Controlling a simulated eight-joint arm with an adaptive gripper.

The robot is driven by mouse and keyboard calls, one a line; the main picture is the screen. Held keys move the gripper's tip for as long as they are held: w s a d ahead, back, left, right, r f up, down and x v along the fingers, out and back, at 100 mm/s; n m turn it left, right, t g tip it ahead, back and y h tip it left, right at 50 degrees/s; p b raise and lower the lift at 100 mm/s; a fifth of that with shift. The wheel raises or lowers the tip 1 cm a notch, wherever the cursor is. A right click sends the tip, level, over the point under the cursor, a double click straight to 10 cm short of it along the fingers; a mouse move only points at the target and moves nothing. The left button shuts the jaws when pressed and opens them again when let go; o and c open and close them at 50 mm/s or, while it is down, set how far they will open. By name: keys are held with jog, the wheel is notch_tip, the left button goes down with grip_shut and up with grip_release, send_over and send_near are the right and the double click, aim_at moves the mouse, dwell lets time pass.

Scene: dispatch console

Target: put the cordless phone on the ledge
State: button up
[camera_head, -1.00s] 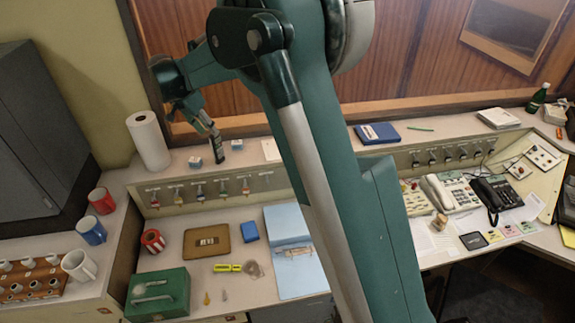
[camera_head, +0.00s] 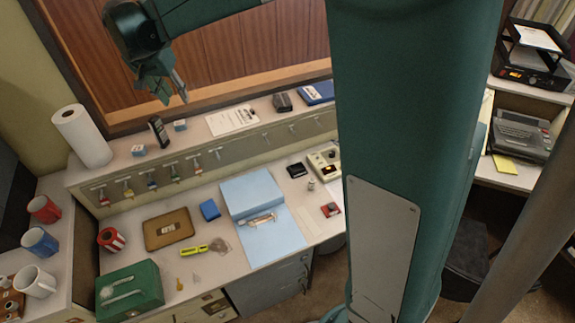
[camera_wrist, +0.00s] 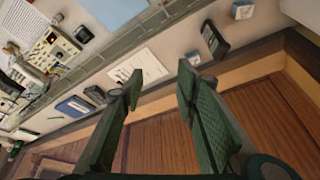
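My gripper (camera_head: 175,98) is above the ledge in front of the wood panelling, clear of the phone. In the wrist view my gripper (camera_wrist: 161,82) has its two green fingers spread with nothing between them.
The small boxes (camera_head: 139,150) (camera_head: 180,125) flank the phone closely. A white sheet (camera_head: 232,120) lies farther right on the ledge, and a paper roll (camera_head: 82,137) stands at its left end. Keys hang below the ledge. My arm hides part of the right side.

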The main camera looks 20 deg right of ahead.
jog(key=s+d+r+n+t+y, duration=0.1)
jog(key=s+d+r+n, duration=0.1)
jog(key=s+d, duration=0.6)
jog(key=s+d+r+n, duration=0.1)
jog(key=s+d+r, duration=0.3)
jog(key=s, duration=0.7)
jog(key=s+d+f+n+t, duration=0.1)
jog(key=s+d+f, duration=0.3)
jog(key=s, duration=0.6)
jog(key=s+d+f+n+t+y, duration=0.1)
jog(key=s+d+f, duration=0.3)
jog(key=s, duration=0.6)
jog(key=shift+s+d+f+n, duration=0.15)
jog(key=shift+s+f+n, duration=0.25)
jog(key=shift+n, duration=0.4)
jog(key=shift+f, duration=0.1)
